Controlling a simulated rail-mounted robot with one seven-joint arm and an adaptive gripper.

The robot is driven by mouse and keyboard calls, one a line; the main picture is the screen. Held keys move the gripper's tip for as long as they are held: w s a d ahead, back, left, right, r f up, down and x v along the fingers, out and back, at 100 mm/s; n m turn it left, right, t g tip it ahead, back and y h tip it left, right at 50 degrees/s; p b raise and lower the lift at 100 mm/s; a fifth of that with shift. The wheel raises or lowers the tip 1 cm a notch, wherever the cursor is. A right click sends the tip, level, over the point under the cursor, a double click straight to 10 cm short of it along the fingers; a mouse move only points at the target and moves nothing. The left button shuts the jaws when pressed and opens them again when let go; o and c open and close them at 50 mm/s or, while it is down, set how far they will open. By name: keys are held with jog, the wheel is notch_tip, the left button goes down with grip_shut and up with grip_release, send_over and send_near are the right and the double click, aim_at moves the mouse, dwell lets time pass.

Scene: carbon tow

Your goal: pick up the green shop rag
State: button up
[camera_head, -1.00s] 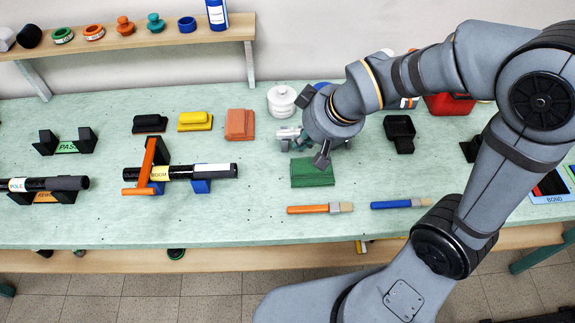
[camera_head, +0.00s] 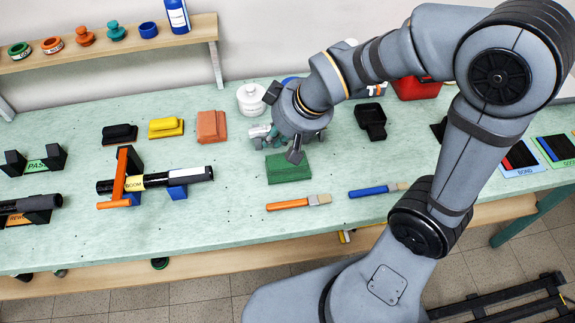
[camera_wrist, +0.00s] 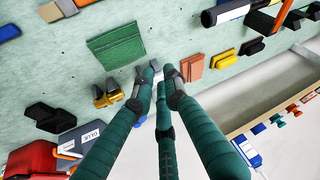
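The green shop rag (camera_head: 289,168) is a folded rectangle lying flat on the bench, just in front of my gripper in the head view. In the wrist view the rag (camera_wrist: 115,45) is at the upper left, uncovered and apart from the fingers. My gripper (camera_head: 268,137) hangs low behind the rag's far edge, partly hidden by its own wrist. In the wrist view my gripper (camera_wrist: 158,78) shows long teal fingers with a gap between their tips. Nothing is held between them.
An orange-handled brush (camera_head: 299,202) and a blue-handled brush (camera_head: 379,190) lie in front. A white canister (camera_head: 251,100) stands behind left; a terracotta block (camera_head: 212,127) is to the left. A black tray (camera_head: 371,121) and a red bin (camera_head: 416,89) are right.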

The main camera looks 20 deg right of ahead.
jog(key=o, duration=1.7)
jog(key=shift+o, duration=0.4)
